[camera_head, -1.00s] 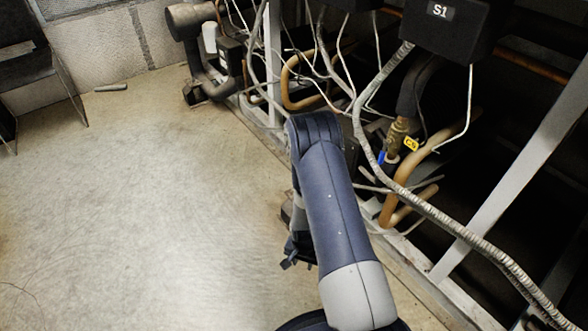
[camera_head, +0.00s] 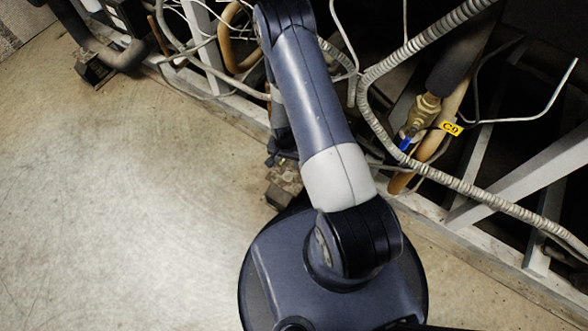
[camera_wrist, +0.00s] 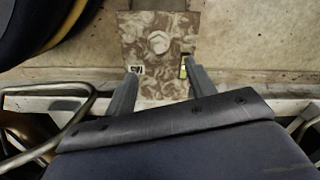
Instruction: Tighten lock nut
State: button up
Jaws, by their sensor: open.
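In the wrist view my gripper (camera_wrist: 160,68) is open, its two fingers apart and nothing between the tips. Beyond them is a mottled brown, square-faced block (camera_wrist: 126,35) with a pale round piece (camera_wrist: 158,42) on its face. This piece may be the lock nut, but it is too blurred to be sure. The gap to the fingertips is unclear. In the head view, a rusty block (camera_head: 284,181) sits by the rack's base; my arm largely hides the gripper.
The steel rack frame (camera_head: 465,240) runs along the right side. A grey corrugated conduit (camera_head: 366,115), loose white cables and a brass fitting (camera_head: 423,112) with a blue piece and yellow C-9 tag (camera_head: 450,128) lie right of my arm. Open floor (camera_head: 120,200) is on the left.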

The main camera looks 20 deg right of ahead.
aim_at(288, 173)
notch_tip(288, 173, down, 10)
jog(key=b, duration=0.2)
jog(key=shift+s+d+b, duration=0.1)
jog(key=shift+b, duration=0.3)
jog(key=shift+c, duration=0.4)
jog(key=c, duration=0.9)
